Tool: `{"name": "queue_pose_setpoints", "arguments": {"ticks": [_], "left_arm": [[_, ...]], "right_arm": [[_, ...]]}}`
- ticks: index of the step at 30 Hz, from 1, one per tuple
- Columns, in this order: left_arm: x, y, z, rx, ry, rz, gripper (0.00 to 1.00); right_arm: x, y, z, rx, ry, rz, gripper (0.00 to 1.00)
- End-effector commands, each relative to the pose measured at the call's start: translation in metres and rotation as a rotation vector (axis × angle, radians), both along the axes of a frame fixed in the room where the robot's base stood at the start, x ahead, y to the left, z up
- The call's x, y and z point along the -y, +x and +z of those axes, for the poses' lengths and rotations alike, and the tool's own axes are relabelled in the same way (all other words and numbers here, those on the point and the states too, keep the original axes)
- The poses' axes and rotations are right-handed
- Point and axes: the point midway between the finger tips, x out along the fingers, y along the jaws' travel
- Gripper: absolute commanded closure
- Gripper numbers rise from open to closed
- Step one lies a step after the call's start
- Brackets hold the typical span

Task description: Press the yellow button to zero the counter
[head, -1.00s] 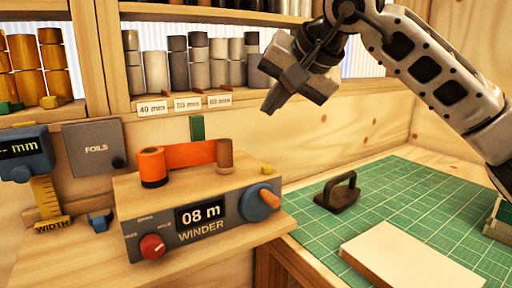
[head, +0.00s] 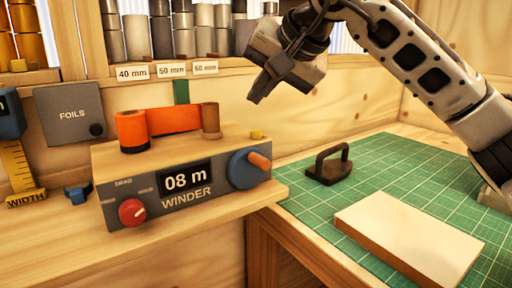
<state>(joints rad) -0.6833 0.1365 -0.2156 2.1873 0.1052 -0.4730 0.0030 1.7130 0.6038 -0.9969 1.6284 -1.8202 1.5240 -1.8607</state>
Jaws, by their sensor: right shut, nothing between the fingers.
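The yellow button (head: 257,134) is a small block on the top right of the winder (head: 150,200), near its back edge. The winder's counter (head: 186,180) reads "08 m". An orange foil roll (head: 132,131) stands on the winder's top, with an orange strip (head: 176,119) running to a brown core (head: 211,120). My right gripper (head: 257,98) is shut and empty, in the air above the button and apart from it, its fingers pointing down and left. My left gripper is out of view.
The winder's front has a red knob (head: 132,212) and a blue crank with an orange handle (head: 260,160). A black-handled tool (head: 329,165) and a pale board (head: 408,246) lie on the green mat (head: 300,200). A shelf of rolls stands behind.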

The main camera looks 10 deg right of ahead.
Motion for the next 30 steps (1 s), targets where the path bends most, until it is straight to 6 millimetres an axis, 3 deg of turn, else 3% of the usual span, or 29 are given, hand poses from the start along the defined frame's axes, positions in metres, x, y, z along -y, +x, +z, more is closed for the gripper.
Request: {"name": "queue_pose_setpoints", "arguments": {"ticks": [1, 9, 30], "left_arm": [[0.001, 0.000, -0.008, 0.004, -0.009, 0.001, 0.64], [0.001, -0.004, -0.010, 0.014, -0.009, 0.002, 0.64], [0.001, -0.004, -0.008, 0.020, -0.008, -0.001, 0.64]], "right_arm": [[0.000, 0.000, -0.013, 0.000, 0.001, 0.001, 1.00], [0.000, 0.000, -0.031, 0.001, 0.001, -0.001, 1.00], [0.000, 0.000, -0.032, 0.001, 0.001, -0.001, 1.00]]}}
